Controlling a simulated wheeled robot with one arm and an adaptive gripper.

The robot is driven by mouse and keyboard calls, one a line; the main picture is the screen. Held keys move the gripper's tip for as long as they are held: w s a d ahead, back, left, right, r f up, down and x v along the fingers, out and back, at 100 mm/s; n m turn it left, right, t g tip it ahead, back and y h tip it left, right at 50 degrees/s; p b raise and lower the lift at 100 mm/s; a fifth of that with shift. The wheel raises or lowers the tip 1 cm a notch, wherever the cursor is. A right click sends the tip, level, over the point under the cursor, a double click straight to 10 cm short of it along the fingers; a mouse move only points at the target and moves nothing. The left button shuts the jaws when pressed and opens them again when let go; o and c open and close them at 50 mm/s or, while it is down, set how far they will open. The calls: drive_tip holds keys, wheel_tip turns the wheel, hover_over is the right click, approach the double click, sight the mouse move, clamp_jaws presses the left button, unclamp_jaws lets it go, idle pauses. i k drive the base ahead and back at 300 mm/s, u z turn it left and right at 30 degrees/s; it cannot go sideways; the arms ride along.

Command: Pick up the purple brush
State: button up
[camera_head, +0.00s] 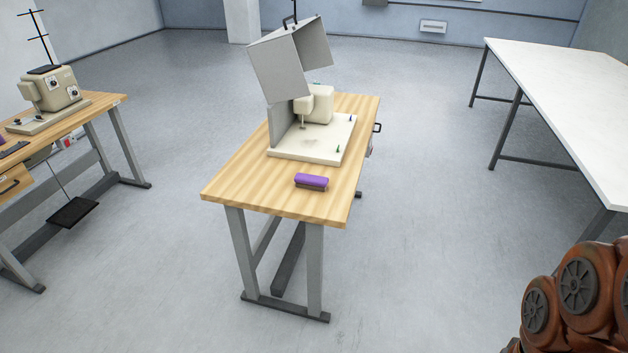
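The purple brush (312,181) lies on the front part of the wooden work table (235,185), close to the table's right edge. Its top is purple and its lower side is dark. It sits just in front of the white machine base and nothing covers it. My arm's orange-brown links show at the lower right corner of the view. My gripper is outside the frame, and the brush lies free on the table.
A cream sewing machine (320,104) with raised grey panels (279,68) stands behind the brush. Another machine table (95,108) is at the left, a large white table (570,85) at the right. The grey floor (420,240) between is clear.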

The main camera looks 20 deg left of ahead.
sight(304, 181)
drive_tip(key=k, duration=0.55)
drive_tip(key=u, duration=0.55)
drive_tip(key=i, duration=0.8)
drive_tip(key=u, duration=0.75)
drive_tip(key=i, duration=1.05)
drive_tip(key=u, duration=0.05)
